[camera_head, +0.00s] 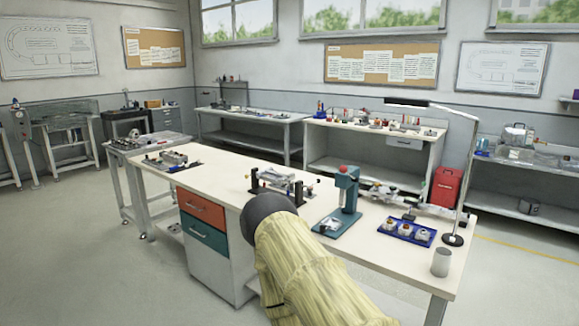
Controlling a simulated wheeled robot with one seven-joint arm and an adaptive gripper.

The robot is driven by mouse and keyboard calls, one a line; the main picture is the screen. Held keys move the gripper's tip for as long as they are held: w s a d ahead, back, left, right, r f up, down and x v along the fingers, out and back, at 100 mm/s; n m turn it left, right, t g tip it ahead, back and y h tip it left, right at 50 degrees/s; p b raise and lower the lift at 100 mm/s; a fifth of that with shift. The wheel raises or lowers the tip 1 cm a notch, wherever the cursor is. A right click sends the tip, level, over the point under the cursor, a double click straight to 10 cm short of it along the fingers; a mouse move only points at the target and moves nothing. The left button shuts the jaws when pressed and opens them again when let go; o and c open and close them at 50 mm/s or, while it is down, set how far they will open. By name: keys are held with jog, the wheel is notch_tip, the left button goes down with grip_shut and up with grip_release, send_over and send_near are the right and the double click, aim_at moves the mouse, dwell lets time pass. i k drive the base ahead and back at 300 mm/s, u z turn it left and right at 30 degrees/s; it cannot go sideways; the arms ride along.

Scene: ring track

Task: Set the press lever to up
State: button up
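A small teal bench press (349,190) with a red top stands upright on the white workbench (232,172), right of the middle of the view. Its teal base (337,222) extends toward the near edge of the bench. A thin rod seems to stick out on the left of the press head; it is too small to tell the lever's position. My arm, in a pale yellow cover with a dark rounded part, rises from the bottom, in front of the bench and left of the press. My gripper's fingers do not show.
Left of the press is a black-framed fixture (283,183). Right of it are a blue tray (406,231) with several small parts, a lamp (453,239) and a grey cup (441,262). A drawer unit (204,225) is under the bench. Floor at left is clear.

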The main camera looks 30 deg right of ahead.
aim_at(343, 169)
jog(key=u, duration=0.2)
jog(key=i, duration=0.55)
jog(key=z, duration=0.6)
jog(key=i, duration=0.55)
jog(key=z, duration=0.65)
